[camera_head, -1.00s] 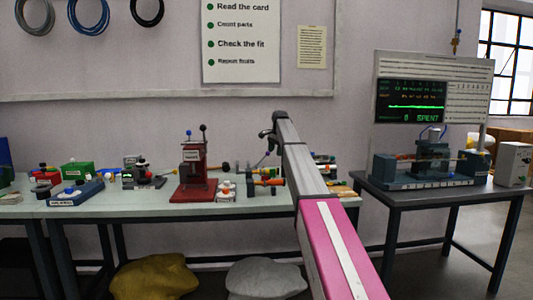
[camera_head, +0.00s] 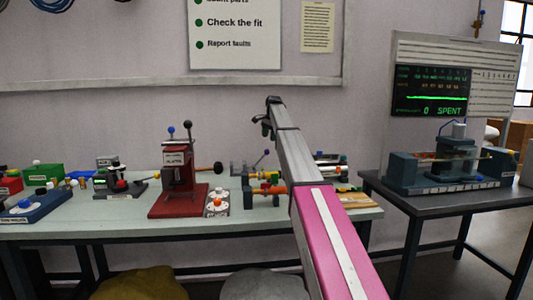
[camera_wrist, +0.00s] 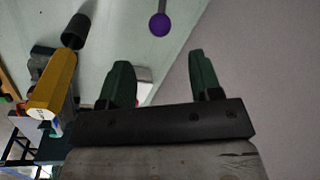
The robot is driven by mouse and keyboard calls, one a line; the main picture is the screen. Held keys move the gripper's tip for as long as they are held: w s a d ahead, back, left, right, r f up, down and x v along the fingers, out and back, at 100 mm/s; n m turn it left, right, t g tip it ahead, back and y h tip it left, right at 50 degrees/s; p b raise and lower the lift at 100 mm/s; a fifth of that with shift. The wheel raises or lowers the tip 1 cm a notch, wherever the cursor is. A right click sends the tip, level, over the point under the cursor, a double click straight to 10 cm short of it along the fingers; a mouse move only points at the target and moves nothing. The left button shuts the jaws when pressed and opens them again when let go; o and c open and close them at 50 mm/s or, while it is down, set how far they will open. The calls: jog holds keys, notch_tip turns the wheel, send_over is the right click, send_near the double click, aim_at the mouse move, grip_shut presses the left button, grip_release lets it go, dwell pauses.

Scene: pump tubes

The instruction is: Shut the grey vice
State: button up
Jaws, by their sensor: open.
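A small grey vice (camera_head: 238,170) seems to stand on the workbench, left of my arm in the head view. A thin lever with a purple ball (camera_head: 266,153) rises beside it. My arm hides part of this area, so I cannot tell how far the vice's jaws are apart. My gripper (camera_head: 270,108) is seen from behind at the end of my arm, above the bench in the picture. In the wrist view my gripper (camera_wrist: 161,78) has its two green fingers apart with nothing between them. The purple ball (camera_wrist: 160,24) lies beyond the fingertips, in line with the gap.
A red press (camera_head: 178,175) with upright levers stands left of the vice. An orange-handled tool (camera_head: 270,189) lies in front of it. A yellow part with a black end (camera_wrist: 55,85) is close to the left finger in the wrist view. A dark table (camera_head: 450,199) stands right.

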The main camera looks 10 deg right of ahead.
aim_at(267, 151)
jog(key=f, duration=0.3)
jog(key=w+f, duration=0.1)
jog(key=f, duration=0.2)
jog(key=a+f, duration=0.1)
jog(key=f, duration=0.2)
jog(key=shift+w+f, duration=0.3)
jog(key=shift+f, duration=0.1)
jog(key=shift+r, duration=0.1)
grip_shut()
